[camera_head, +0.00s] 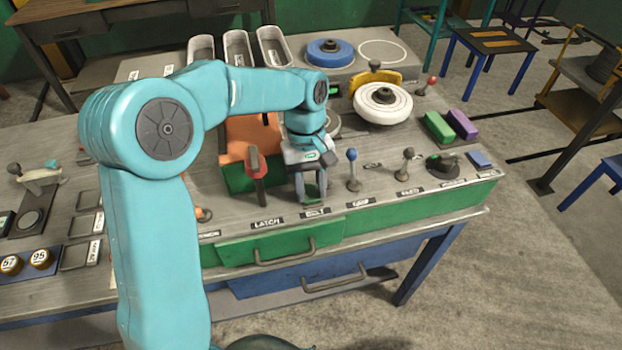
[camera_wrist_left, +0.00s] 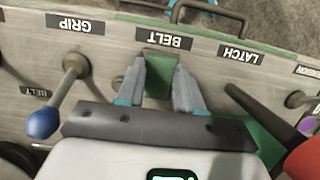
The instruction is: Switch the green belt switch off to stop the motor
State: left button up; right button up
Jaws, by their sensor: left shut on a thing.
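The green belt switch (camera_head: 313,194) stands at the front edge of the bench, behind the BELT label (camera_head: 315,212). It also shows in the left wrist view as a green block (camera_wrist_left: 160,75). My left gripper (camera_head: 311,199) reaches down over it, one finger on each side, and is shut on it. The gripper and its fingers hide part of the switch, and I cannot tell its on or off position. My right gripper is in neither view.
The red-handled latch lever (camera_head: 256,163) stands close left of the gripper. The blue-knobbed grip lever (camera_head: 352,168) stands close right, with a grey-knobbed feed lever (camera_head: 405,163) beyond. A white wheel (camera_head: 383,102) sits behind. Green drawer (camera_head: 280,242) lies below the front edge.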

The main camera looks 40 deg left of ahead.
pick_arm(q)
jog(key=o, duration=1)
jog(key=shift+o, duration=0.2)
jog(key=shift+r, duration=0.1)
jog(key=shift+w+r, duration=0.1)
jog(key=shift+r, duration=0.1)
jog(key=p+v, duration=0.1)
jog(key=v, duration=1.5)
jog(key=shift+p, duration=0.3)
jog(key=shift+f, duration=0.1)
